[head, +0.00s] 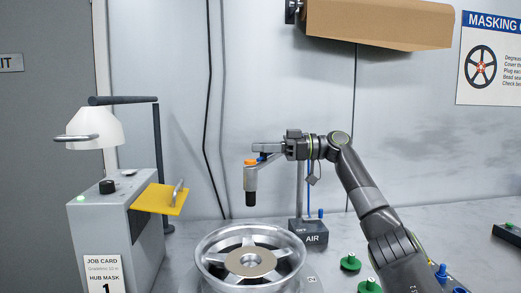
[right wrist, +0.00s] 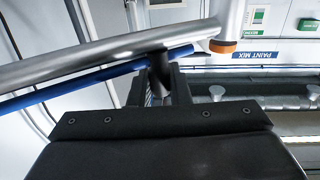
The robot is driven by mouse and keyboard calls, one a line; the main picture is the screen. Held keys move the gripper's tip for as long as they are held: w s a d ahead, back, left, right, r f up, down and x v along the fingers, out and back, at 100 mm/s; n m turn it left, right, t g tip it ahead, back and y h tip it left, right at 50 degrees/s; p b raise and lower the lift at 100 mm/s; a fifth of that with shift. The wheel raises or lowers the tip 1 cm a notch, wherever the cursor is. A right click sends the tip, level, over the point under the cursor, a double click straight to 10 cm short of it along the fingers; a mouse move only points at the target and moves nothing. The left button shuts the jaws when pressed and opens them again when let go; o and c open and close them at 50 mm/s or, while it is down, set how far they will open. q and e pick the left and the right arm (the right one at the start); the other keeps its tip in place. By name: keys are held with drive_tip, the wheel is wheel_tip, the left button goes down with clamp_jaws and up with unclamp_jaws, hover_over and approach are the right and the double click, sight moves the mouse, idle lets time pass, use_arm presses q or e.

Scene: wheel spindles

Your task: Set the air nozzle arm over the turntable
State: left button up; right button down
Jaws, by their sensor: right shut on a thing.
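The air nozzle (head: 250,185) hangs upright from its arm, a grey tube with an orange collar on top, dark tip down. In the head view it is above the middle of a silver spoked wheel (head: 212,243), apart from it; its depth is hard to judge. The wheel hides most of the turntable. My right gripper (head: 268,150) is at the nozzle arm. In the right wrist view it (right wrist: 158,82) is shut on a short dark peg under the nozzle arm (right wrist: 90,52), a grey tube with a blue hose beside it. My left gripper is out of view.
The AIR box (head: 310,233) stands behind the wheel at right. Green plugs (head: 350,262) sit right of the wheel, near my right arm. A grey job-card cabinet (head: 125,235) with a yellow plate (head: 160,198) stands left.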

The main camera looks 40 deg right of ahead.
drive_tip(key=c, duration=1.4)
unclamp_jaws()
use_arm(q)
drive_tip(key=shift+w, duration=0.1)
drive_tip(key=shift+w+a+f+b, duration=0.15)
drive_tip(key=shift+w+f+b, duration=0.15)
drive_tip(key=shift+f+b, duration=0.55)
use_arm(e)
drive_tip(key=v, duration=1.7)
drive_tip(key=shift+s+d, duration=0.15)
drive_tip(key=shift+s, duration=0.05)
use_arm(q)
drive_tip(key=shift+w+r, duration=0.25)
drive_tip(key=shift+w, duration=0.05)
